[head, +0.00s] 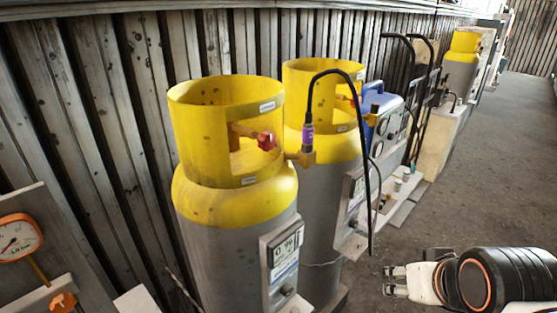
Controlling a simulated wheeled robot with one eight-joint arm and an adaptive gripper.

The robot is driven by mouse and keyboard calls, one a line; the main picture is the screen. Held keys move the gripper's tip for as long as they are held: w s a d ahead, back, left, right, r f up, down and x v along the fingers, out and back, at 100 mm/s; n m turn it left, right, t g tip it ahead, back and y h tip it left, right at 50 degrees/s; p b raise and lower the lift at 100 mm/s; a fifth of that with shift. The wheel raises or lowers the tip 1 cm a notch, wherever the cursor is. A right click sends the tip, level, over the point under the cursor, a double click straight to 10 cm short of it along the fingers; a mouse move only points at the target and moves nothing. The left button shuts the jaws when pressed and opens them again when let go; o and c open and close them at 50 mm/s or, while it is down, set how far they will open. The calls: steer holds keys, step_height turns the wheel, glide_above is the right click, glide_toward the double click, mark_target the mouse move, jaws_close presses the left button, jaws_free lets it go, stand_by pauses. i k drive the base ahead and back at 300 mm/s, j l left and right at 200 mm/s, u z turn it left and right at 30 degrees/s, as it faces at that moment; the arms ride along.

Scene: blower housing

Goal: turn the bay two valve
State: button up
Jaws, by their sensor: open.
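The collar labels are too small to read, so I cannot tell which valve is bay two. My gripper (394,281) is at the lower right, open and empty, pointing left. It is apart from both cylinders and both valves.
A black hose (368,185) with a purple fitting hangs in front of the farther cylinder. A digital readout box (283,262) is on the nearer cylinder. A gauge (17,240) and orange knob (63,301) are at left. A blue case (382,125) stands behind. Floor at right is clear.

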mark_target(266, 141)
steer(key=u, duration=1.05)
